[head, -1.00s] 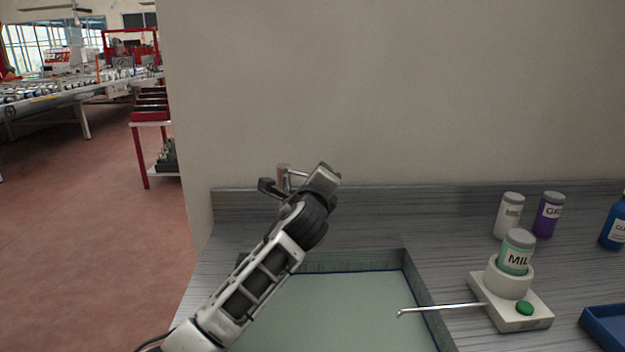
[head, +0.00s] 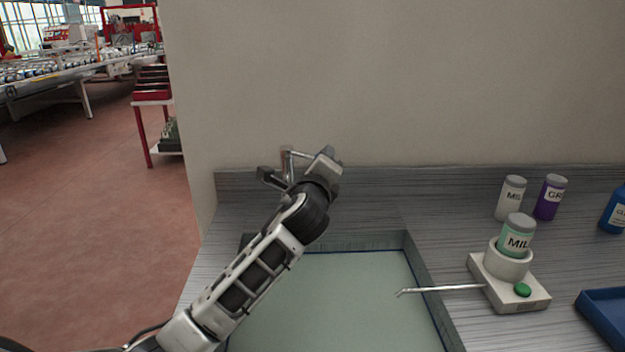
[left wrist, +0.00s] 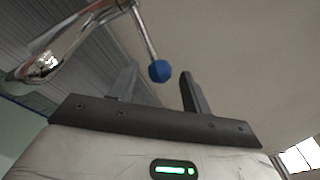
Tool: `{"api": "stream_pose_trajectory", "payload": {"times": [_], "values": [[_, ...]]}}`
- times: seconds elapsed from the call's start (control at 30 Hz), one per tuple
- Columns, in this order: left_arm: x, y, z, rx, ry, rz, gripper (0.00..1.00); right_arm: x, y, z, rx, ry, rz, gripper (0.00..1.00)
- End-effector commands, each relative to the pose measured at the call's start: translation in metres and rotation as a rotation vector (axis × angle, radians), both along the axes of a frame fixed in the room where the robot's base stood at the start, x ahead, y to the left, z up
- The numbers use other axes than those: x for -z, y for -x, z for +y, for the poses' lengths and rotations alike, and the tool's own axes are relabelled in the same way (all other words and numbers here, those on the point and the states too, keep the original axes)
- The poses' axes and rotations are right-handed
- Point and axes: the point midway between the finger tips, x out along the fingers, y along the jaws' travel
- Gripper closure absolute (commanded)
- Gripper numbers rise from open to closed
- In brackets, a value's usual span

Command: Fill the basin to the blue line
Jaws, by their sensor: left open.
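The basin (head: 425,290) is set into the grey counter, with a flat pale green surface inside. A thin dark blue line (head: 350,251) runs along its back wall, close to that surface; I cannot tell the exact level against it. A metal tap (head: 286,158) stands behind the basin, partly hidden by my left arm. My left gripper (head: 274,182) is beside the tap. In the left wrist view, the chrome tap (left wrist: 60,45) has a thin lever ending in a blue knob (left wrist: 160,71). The knob appears between the open fingers of the left gripper (left wrist: 158,82), not clasped. My right gripper is out of view.
On the right, a white stand (head: 516,292) with a green button holds a green-labelled bottle (head: 516,238); a thin metal rod reaches from it over the basin. White, purple and blue bottles (head: 550,199) stand behind. A blue tray (head: 607,312) lies at the right edge.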

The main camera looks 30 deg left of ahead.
Motion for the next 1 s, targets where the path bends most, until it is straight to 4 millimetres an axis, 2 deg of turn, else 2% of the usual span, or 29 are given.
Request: {"api": "stream_pose_trajectory", "payload": {"times": [0.03, 0.3, 0.5, 0.7, 1.0], "values": [[-0.004, 0.012, -0.005, 0.001, -0.003, 0.005, 0.52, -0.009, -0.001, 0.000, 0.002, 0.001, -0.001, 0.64], [-0.003, 0.074, -0.028, 0.001, 0.000, 0.003, 0.52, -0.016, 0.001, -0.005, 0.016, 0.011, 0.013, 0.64], [-0.002, 0.107, -0.040, -0.001, -0.003, 0.002, 0.52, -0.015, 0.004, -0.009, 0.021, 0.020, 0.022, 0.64], [-0.001, 0.121, -0.045, -0.002, -0.002, 0.000, 0.52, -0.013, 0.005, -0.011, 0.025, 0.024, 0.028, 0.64], [-0.001, 0.122, -0.045, -0.002, -0.002, 0.000, 0.52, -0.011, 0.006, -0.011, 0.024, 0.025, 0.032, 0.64]]}}
